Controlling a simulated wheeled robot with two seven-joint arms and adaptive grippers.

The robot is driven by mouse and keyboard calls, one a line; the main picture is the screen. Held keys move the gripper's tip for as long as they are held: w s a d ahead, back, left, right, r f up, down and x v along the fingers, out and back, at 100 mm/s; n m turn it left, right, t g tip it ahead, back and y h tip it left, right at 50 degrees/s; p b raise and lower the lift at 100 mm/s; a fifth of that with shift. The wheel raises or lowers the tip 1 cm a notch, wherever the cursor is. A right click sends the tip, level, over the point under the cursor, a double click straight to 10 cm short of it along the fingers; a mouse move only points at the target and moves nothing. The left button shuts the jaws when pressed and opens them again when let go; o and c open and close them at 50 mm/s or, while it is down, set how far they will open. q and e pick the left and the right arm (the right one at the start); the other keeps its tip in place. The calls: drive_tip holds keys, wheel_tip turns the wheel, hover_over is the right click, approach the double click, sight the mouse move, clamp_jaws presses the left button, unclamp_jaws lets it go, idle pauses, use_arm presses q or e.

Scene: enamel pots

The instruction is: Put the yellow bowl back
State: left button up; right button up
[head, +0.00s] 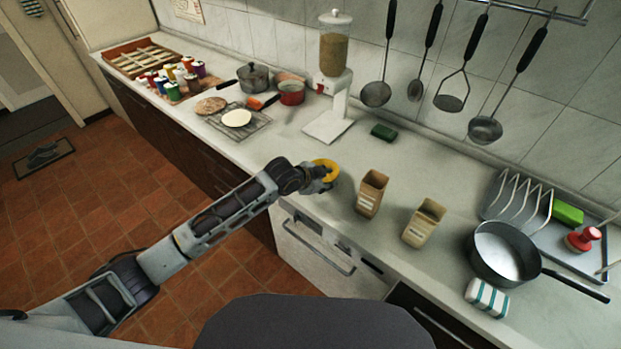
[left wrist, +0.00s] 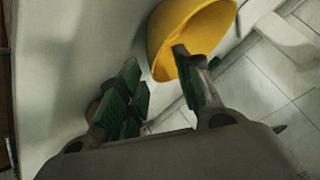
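The yellow bowl (head: 331,168) is at the counter's front edge in the head view, partly hidden by my left gripper (head: 318,178). In the left wrist view the bowl (left wrist: 205,25) is large at the top and looks tilted. My left gripper (left wrist: 158,85) has its fingers apart. One green-padded finger overlaps the bowl, and the other is to its left with a gap between it and the bowl. I cannot tell whether the bowl rests on the counter. My right gripper is not in view.
Two open cartons (head: 371,193) (head: 424,222) stand to the right of the bowl. A pan (head: 503,252) and a dish rack (head: 517,197) are at the right. Pots and jars crowd the far left.

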use_arm(q)
drive_tip(key=v, duration=0.9)
drive_tip(key=shift+s+a+r, duration=0.2)
drive_tip(key=shift+s+r, duration=0.05)
idle(0.5)
